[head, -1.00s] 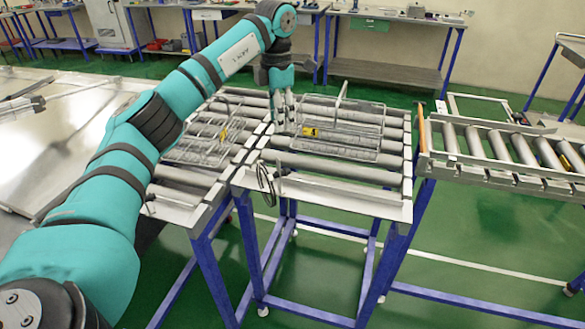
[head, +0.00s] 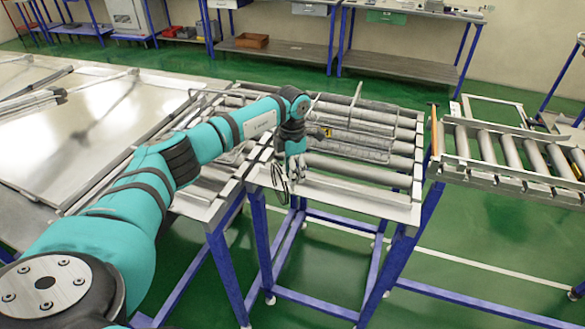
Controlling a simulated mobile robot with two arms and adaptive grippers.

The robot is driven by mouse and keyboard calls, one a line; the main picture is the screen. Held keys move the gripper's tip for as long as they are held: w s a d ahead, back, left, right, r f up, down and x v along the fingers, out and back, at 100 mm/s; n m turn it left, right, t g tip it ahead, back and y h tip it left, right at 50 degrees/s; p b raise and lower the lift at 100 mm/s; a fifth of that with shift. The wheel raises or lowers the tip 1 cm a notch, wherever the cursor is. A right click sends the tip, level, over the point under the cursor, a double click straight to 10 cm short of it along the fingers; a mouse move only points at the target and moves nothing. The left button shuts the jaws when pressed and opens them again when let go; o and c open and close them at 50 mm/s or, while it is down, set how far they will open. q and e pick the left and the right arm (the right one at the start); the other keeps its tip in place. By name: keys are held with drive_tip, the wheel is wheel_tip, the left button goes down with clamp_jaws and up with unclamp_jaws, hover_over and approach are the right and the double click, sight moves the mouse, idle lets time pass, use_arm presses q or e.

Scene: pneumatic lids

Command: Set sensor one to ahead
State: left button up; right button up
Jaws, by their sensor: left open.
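My left gripper (head: 297,168) points down over the near-left corner of the middle roller conveyor (head: 350,203), and its fingers are open. Just left of the fingers, a small dark part with a looped black cable (head: 279,186) stands at the conveyor's front left corner. It looks like a sensor, but it is too small for me to read its direction or a label. The gripper is right beside it and partly covers it; I cannot tell whether they touch. My right gripper is not in view.
A wire basket (head: 372,143) with a yellow tag (head: 327,133) lies on the middle conveyor behind my gripper. Another roller conveyor (head: 510,150) stands at the right. Metal sheet tables (head: 75,135) fill the left. The green floor (head: 470,235) in front is clear.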

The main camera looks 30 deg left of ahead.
use_arm(q)
drive_tip(key=shift+f, duration=0.25)
clamp_jaws()
